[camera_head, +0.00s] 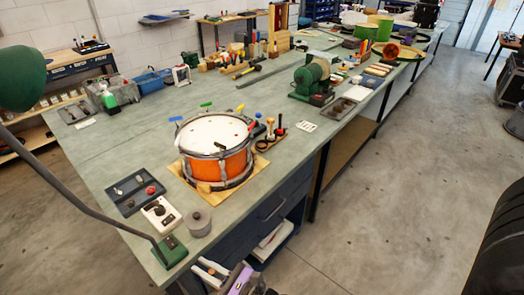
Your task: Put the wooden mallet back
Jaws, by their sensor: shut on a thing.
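My gripper (224,273) shows at the bottom edge of the picture, low in front of the bench's near side and partly cut off. It is shut on a pale piece (209,271), which seems to be the wooden mallet; its full shape is hard to make out. An orange drum (237,163) with a white head stands on a wooden board (246,181) on the bench. A small light wooden piece (203,187) shows at the drum's front left. A small wooden stand (267,144) with dark- and red-handled tools is right of the drum.
A dark tray (128,196), a white box with a dial (160,213) and a grey round tin (197,222) stand left of the drum. A green lamp (22,78) arches over the left end. A green grinder (308,80) stands behind. The bench between drum and back is mostly clear.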

